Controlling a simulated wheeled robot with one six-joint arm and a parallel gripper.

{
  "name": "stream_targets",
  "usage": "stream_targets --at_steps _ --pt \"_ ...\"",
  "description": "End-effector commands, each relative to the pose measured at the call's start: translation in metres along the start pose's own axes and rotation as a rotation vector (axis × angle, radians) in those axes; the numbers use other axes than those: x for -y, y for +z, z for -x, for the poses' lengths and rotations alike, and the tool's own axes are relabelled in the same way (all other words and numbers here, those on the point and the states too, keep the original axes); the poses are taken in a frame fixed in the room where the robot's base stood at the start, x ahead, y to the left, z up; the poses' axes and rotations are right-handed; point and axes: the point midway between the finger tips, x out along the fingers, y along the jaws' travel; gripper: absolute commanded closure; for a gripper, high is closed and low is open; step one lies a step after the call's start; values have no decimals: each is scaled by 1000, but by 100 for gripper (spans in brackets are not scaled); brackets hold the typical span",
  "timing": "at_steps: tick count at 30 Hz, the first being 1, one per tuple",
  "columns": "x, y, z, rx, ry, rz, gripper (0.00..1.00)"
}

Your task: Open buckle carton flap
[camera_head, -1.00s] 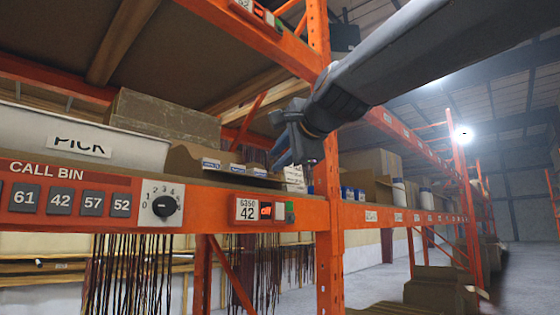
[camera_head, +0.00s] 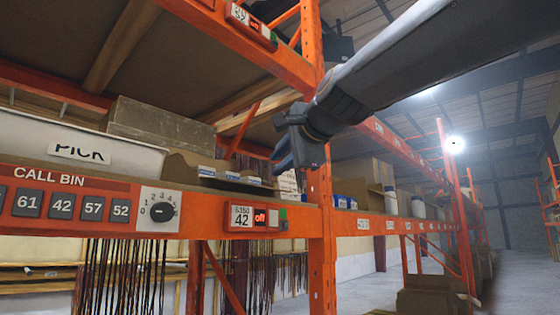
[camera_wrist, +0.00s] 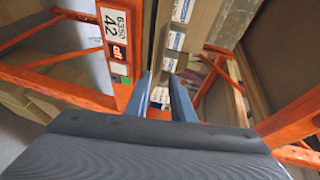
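My gripper (camera_head: 284,160) is at the front of the shelf beside the orange upright, with its blue-grey fingers pointing away from me. In the wrist view the two fingers (camera_wrist: 161,78) stand apart with nothing seen between them, so it is open. Behind it on the shelf is an open brown carton (camera_head: 180,165) holding small white-and-blue boxes (camera_head: 232,176). These boxes also show past the fingertips in the wrist view (camera_wrist: 176,41). No buckle marking can be read, so I cannot tell which carton is the buckle carton. My gripper hides part of the shelf.
The orange upright (camera_head: 320,215) stands close by my gripper. The beam carries a label with 42 (camera_head: 242,217) and a CALL BIN panel (camera_head: 80,203). A white PICK bin (camera_head: 30,135) is at left. A brown carton (camera_head: 425,300) sits lower right. The aisle floor is clear.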

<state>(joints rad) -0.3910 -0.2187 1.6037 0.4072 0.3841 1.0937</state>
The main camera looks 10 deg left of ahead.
Motion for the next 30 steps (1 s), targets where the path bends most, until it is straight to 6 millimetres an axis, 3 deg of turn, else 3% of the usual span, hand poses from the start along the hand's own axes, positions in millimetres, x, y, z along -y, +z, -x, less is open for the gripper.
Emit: stream_targets --at_steps 2,6,8,11,18,24,30 --pt "0 0 0 -1 0 0 78" --pt "-4 -2 -2 5 15 -34 100" --pt "-9 -5 -4 14 40 -93 100" --pt "-26 -9 -12 46 111 -275 100" --pt "-54 -19 -19 164 275 -929 100" --pt "-46 -33 -16 264 305 -1366 100" --pt "-37 -44 -14 317 293 -1546 100"
